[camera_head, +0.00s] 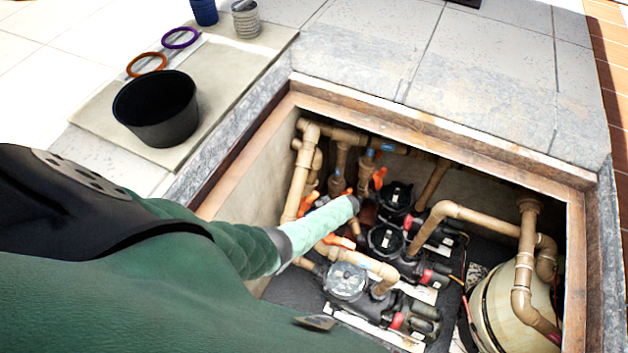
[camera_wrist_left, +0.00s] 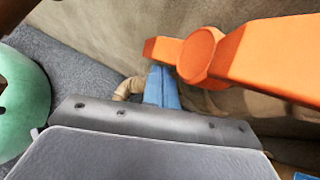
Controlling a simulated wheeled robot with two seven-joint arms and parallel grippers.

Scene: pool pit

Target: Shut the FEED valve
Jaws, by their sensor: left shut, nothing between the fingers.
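My left gripper (camera_head: 352,204) reaches down into the pit among the pipes. In the left wrist view its narrow blue fingers (camera_wrist_left: 160,86) are shut together with nothing between them. An orange valve handle (camera_wrist_left: 240,58) fills the upper right of that view, its round hub just beyond the fingertips; I cannot tell whether they touch. In the head view orange handles show behind the gripper (camera_head: 379,178), to its left (camera_head: 308,204) and partly hidden below it (camera_head: 338,241). No FEED label is readable, so I cannot tell which handle is FEED. My right gripper is not in view.
Tan pipes (camera_head: 300,180), black pumps (camera_head: 388,240) and a cream tank (camera_head: 500,312) crowd the pit, which has a wooden rim (camera_head: 440,142). A black bucket (camera_head: 157,108), orange ring (camera_head: 147,64) and purple ring (camera_head: 180,38) are on a mat outside.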

